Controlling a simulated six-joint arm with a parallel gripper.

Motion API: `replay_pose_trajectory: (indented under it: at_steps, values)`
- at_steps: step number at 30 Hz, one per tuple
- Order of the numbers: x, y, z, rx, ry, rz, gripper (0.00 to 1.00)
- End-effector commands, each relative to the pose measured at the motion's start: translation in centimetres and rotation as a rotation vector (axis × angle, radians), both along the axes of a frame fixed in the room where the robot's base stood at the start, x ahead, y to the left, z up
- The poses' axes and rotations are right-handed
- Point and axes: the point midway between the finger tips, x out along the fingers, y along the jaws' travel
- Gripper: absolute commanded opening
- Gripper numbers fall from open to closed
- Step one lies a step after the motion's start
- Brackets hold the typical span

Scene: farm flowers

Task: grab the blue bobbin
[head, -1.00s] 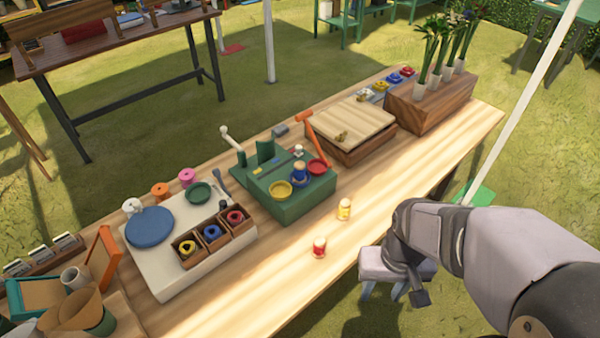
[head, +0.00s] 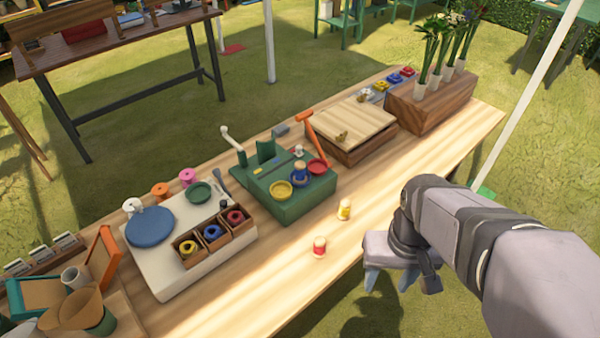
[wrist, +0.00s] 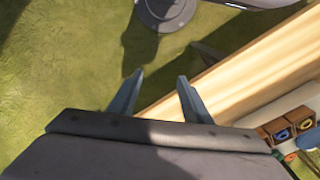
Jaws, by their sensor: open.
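Another blue, ring-like piece (head: 212,232) sits in the middle compartment of a wooden holder, and also shows in the wrist view (wrist: 283,134). My gripper (head: 388,281) is off the table's near edge, to the right of and well apart from both. In the wrist view my gripper (wrist: 158,84) has its fingers spread, with only grass and the table edge between and beyond them.
An orange-handled tool (head: 311,130) leans beside the green box. A wooden box (head: 352,125) and a flower planter (head: 445,98) stand behind. The front right tabletop is clear.

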Motion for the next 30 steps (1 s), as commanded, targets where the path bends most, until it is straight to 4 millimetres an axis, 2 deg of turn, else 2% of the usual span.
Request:
replay_pose_trajectory:
  at_steps: [1, 3, 11, 17, 21, 24, 30]
  values:
    - [0.1, 0.0, 1.0, 0.000, -0.007, 0.000, 0.44]
    - [1.3, 0.8, 0.0, 0.014, -0.036, 0.012, 0.44]
    - [6.2, 3.6, -1.6, 0.063, -0.185, 0.042, 0.44]
    - [11.9, 7.2, -2.9, 0.114, -0.367, 0.063, 0.44]
    - [16.8, 10.5, -3.7, 0.152, -0.547, 0.066, 0.44]
    - [20.1, 12.6, -3.8, 0.168, -0.684, 0.060, 0.44]
    - [24.9, 15.7, -3.5, 0.164, -0.958, 0.034, 0.44]
